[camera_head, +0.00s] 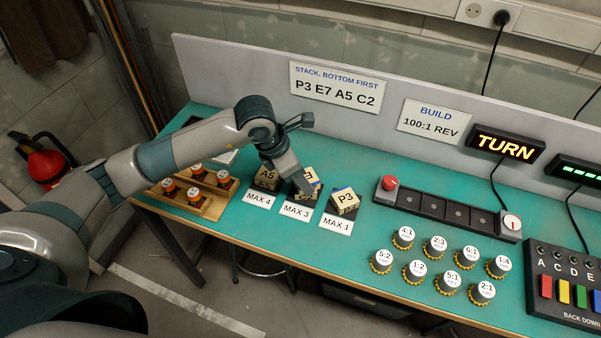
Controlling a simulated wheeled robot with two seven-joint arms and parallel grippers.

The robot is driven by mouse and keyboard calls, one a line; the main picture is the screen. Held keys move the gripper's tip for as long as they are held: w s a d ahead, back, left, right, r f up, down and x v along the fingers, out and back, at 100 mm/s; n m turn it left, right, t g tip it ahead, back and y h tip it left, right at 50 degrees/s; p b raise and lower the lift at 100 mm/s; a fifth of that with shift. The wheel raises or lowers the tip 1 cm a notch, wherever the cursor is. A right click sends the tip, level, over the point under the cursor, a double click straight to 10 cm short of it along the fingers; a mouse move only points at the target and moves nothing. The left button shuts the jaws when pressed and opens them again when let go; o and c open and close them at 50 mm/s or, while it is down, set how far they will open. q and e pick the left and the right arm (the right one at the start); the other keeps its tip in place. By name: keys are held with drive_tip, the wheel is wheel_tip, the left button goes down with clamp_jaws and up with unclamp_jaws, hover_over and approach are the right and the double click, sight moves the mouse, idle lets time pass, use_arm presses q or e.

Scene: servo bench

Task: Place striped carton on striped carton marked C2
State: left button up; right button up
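Three small tan cartons with black markings stand in a row on dark pads on the teal bench. The A5 carton (266,175) is at the left, a partly covered carton (312,179) is in the middle, and the P3 carton (345,201) is at the right. No carton reading C2 can be made out. My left gripper (303,187) points down at the middle carton and hides part of it. Whether its fingers are open or closed on that carton cannot be seen. My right gripper is out of view.
Plates MAX 4 (258,199), MAX 3 (296,211) and MAX 1 (336,226) lie before the cartons. A wooden rack (208,207) is left. A dark rail (430,208) and several ratio-marked gears (414,270) are right. A sign (336,88) reads "STACK, BOTTOM FIRST P3 E7 A5 C2".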

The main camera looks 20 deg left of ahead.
use_arm(q)
drive_tip(key=shift+f, duration=0.15)
drive_tip(key=o, duration=1.1)
drive_tip(key=shift+c, duration=0.2)
drive_tip(key=shift+r, duration=0.25)
drive_tip(key=shift+a+r, duration=0.1)
drive_tip(key=shift+r, duration=0.1)
drive_tip(key=b+v, duration=0.3)
drive_tip(key=v, duration=0.8)
drive_tip(key=shift+r, duration=0.25)
